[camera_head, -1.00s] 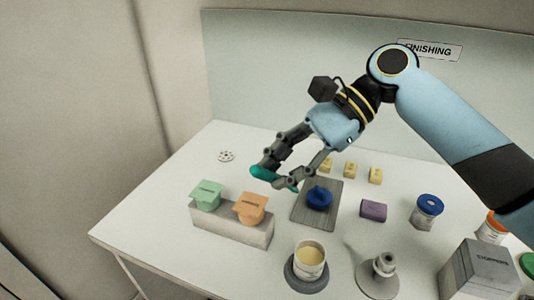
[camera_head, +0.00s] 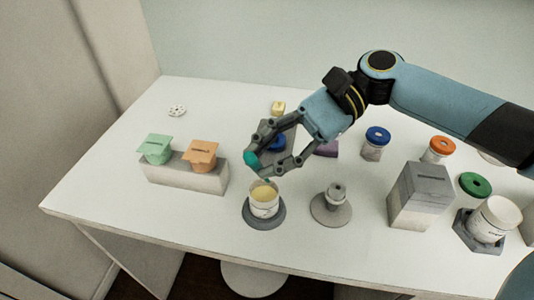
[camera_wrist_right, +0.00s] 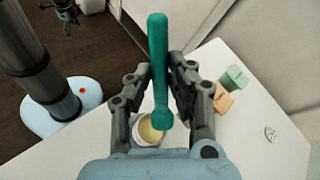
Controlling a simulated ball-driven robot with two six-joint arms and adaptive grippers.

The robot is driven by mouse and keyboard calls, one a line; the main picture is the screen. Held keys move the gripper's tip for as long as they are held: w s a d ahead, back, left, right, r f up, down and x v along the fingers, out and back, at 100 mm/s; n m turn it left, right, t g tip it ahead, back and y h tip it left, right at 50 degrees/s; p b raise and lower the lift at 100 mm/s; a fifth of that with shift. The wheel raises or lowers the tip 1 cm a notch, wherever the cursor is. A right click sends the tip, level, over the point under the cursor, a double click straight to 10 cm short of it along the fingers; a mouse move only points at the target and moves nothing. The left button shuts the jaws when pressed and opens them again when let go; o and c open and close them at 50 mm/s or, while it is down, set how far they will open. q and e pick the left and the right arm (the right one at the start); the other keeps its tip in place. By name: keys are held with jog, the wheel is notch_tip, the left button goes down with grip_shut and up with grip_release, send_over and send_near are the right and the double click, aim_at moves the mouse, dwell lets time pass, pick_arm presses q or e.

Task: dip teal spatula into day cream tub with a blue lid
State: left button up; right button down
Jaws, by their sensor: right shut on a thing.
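My right gripper (camera_head: 268,150) is shut on the teal spatula (camera_head: 252,161), gripping it between both fingers above the table. In the right wrist view the spatula (camera_wrist_right: 159,60) runs between the fingers, and its rounded end overlaps the open tub below. The open white tub (camera_head: 264,208) holds pale yellow cream and stands upright on a dark round base. The spatula's tip is just above or at the tub's mouth; I cannot tell whether it touches the cream. A blue lid-like piece (camera_head: 277,144) lies on the grey mat, partly hidden by the gripper. My left gripper is not seen.
A grey block (camera_head: 190,178) with green and orange pieces stands left of the tub. A small grey stand (camera_head: 335,203) is close on its right. Farther right are a blue-lidded jar (camera_head: 377,142), an orange-lidded jar (camera_head: 438,150) and a grey box (camera_head: 420,196). The table's left front is clear.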

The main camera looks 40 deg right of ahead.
notch_tip(320, 180, down, 6)
jog(key=b, duration=0.4)
jog(key=shift+f, duration=0.25)
jog(key=shift+r, duration=0.1)
notch_tip(320, 180, up, 7)
jog(key=p, duration=0.7)
jog(key=shift+p, duration=0.4)
dwell(0.4)
